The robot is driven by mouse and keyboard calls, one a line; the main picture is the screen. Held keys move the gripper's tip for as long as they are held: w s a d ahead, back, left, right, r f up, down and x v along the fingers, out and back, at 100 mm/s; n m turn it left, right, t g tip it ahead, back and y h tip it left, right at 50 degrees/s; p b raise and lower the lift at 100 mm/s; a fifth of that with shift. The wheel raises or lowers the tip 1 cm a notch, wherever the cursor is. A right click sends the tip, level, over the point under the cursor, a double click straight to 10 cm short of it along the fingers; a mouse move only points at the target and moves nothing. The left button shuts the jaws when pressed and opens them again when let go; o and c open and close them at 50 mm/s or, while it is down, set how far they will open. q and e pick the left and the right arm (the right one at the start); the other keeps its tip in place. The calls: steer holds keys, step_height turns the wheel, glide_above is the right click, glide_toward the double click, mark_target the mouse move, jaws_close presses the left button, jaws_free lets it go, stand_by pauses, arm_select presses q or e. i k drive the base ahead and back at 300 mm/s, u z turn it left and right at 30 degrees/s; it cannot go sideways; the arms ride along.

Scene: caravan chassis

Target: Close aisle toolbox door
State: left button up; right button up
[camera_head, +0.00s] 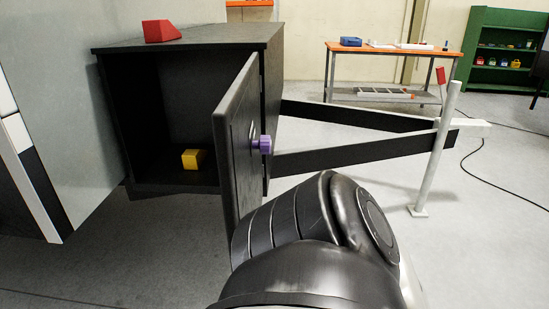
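The aisle toolbox (190,45) is a black box at upper left, with its front open to view. Its black door (238,130) stands wide open, swung out toward me from the right side of the opening. A purple knob (264,145) sticks out to the right from the door's outer face. One of my dark arms rises from the bottom middle and covers the lower right part of the door. Neither gripper can be made out. Whether the arm touches the door cannot be told.
A yellow block (194,159) lies inside the toolbox, and a red wedge (161,31) lies on top. Black chassis beams (365,151) run right to a pale post (434,150). A workbench (392,48) and green shelf (506,45) stand behind. Floor at right is mostly clear.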

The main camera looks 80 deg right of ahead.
mark_target(236, 120)
steer(key=u, duration=0.05)
steer(key=k, duration=0.15)
steer(key=z, duration=2.35)
steer(key=i, duration=0.5)
steer(key=k, duration=0.5)
steer(key=u, duration=1.2)
steer(key=k, duration=1)
steer(key=z, duration=1.45)
steer(key=i, duration=0.5)
steer(key=z, duration=0.1)
